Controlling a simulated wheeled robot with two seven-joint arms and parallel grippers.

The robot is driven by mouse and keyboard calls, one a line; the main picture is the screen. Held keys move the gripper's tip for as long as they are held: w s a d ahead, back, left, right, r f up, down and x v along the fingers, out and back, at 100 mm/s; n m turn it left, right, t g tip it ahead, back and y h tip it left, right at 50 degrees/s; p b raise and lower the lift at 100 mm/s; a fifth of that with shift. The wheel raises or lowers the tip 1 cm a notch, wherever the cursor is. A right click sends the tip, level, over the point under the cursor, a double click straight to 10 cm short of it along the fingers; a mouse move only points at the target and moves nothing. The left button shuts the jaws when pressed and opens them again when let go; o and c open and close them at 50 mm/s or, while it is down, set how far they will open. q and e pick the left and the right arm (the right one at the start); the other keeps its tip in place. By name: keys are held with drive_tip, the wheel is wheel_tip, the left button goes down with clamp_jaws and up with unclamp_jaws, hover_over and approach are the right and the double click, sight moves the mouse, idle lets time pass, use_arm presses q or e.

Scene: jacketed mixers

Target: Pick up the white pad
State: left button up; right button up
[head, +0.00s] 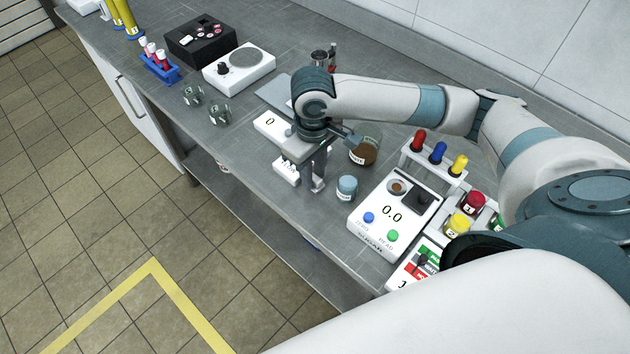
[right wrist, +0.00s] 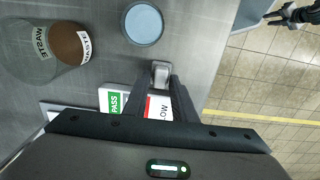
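A small white block with dark print (head: 287,171), which looks like the white pad, lies on the grey bench near its front edge. Its print is too small to read. My right gripper (head: 318,184) points down just to the right of it and looks apart from it.
A blue-grey-topped jar (head: 347,188) and a brown-filled WASTE jar (head: 364,152) stand close to the right gripper. The SUGAR meter (head: 368,236) is farther right. A white device reading 0 (head: 269,124) is behind. Two small glass jars (head: 219,114) stand left.

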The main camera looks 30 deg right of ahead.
clamp_jaws()
wheel_tip(320, 180, up, 10)
drive_tip(key=b, duration=0.1)
idle(0.5)
drive_tip(key=shift+a, duration=0.1)
idle(0.5)
drive_tip(key=a+m, duration=0.1)
drive_tip(key=m, duration=0.1)
drive_tip(key=s+a+m, duration=0.1)
drive_tip(key=shift+s+r+m, duration=0.3)
drive_tip(key=shift+r+m, duration=0.1)
